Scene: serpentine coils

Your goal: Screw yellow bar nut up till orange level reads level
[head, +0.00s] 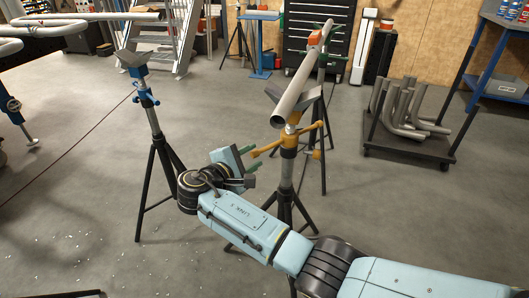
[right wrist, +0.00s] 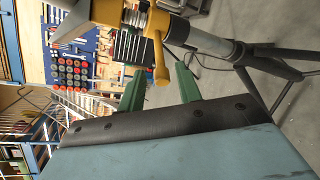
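The yellow bar nut (head: 291,131) sits on the post of the near tripod stand, under its V-shaped head, with arms sticking out sideways. It also shows in the right wrist view (right wrist: 160,56). A grey pipe (head: 302,80) rests in that head and runs back to a farther stand. A small orange item (head: 314,38), perhaps the level, is on the pipe's far part; its reading is too small to tell. My right gripper (head: 251,159) is open, its green fingers on either side of one yellow bar's end, with gaps visible in the right wrist view (right wrist: 160,82). My left gripper is out of view.
A blue-collared tripod stand (head: 147,98) stands empty to the left. A cart of bent pipes (head: 408,135) is at the right. Coiled pipe (head: 60,27) reaches in at upper left. The floor between the stands is mostly clear.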

